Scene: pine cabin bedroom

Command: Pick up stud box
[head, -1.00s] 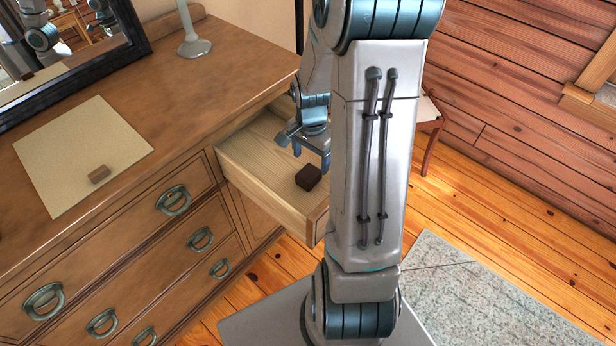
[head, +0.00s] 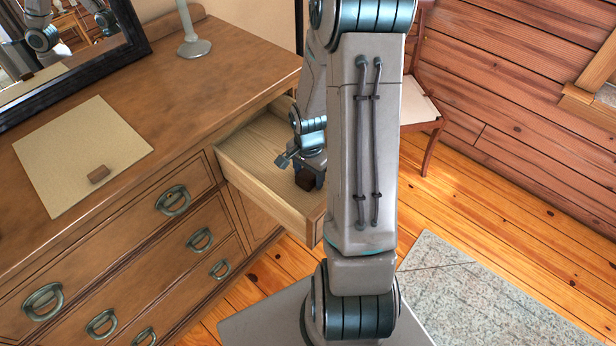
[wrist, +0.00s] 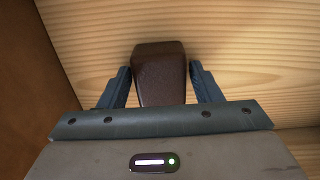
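The likely stud box is a small dark brown block (head: 306,180) lying in the open drawer (head: 262,181). It also shows in the wrist view (wrist: 160,72), on the pale wood drawer bottom. My gripper (wrist: 160,70) is open, with one finger on each side of the dark block and a narrow gap beside each finger. In the head view my gripper (head: 307,172) is down in the drawer at the block, and my arm hides part of it. A second small brown block (head: 98,174) lies on a beige mat (head: 75,135) on the dresser top.
The wooden dresser (head: 215,80) carries a mirror (head: 70,50) and a pale lamp base (head: 195,47). The drawer walls stand close around my gripper. A chair (head: 420,110) is behind my arm. A grey rug (head: 460,295) lies on the floor at the right.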

